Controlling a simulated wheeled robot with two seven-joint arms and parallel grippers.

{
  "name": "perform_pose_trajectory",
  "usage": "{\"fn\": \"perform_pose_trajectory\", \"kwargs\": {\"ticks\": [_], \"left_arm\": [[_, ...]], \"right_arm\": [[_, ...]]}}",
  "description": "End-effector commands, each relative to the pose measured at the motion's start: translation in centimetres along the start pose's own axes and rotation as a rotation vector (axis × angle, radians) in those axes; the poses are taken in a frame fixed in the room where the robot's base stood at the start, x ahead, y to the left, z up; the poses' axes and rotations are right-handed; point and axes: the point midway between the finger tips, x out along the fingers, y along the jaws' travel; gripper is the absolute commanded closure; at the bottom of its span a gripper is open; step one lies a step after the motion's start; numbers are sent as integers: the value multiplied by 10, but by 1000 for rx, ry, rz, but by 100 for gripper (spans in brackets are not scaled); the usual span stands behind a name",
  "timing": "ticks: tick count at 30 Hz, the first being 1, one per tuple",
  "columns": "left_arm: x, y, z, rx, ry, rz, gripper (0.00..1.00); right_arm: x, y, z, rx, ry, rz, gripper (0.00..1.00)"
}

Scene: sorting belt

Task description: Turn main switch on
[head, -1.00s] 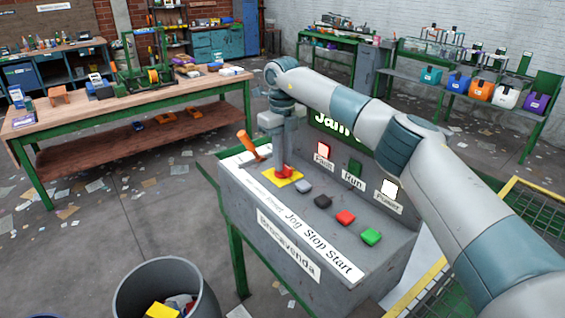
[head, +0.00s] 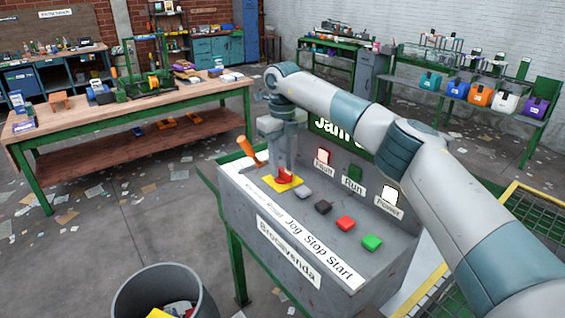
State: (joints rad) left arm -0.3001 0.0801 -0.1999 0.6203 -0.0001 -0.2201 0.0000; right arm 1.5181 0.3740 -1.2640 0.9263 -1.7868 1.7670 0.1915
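The grey control console (head: 330,255) stands in the middle of the head view. On its sloped top, a red knob (head: 285,177) sits on a yellow plate (head: 271,183) at the left end of the button row. The first label on the strip below is too small to read surely. My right gripper (head: 285,166) points down at the red knob, very close above or around it. Whether its fingers touch the knob or are open or shut is unclear. My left gripper is out of view.
An orange lever (head: 251,152) stands at the console's left end. Grey, dark, red (head: 346,223) and green (head: 372,242) buttons follow to the right. The Fault lamp (head: 323,156) and Power lamp (head: 389,194) look lit. A bin (head: 190,270) stands in front.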

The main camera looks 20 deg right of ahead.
Motion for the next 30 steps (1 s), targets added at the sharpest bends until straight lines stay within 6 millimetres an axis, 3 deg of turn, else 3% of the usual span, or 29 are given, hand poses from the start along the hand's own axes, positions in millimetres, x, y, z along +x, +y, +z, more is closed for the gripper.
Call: {"fn": "perform_pose_trajectory", "kwargs": {"ticks": [5,11,23,30], "left_arm": [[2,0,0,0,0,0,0],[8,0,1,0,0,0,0],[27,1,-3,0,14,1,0],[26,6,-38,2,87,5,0]], "right_arm": [[-2,0,0,-1,1,0,67],[-18,1,1,-1,-1,0,67],[-92,1,0,1,-3,-1,67],[-141,1,1,2,-2,0,67]]}}
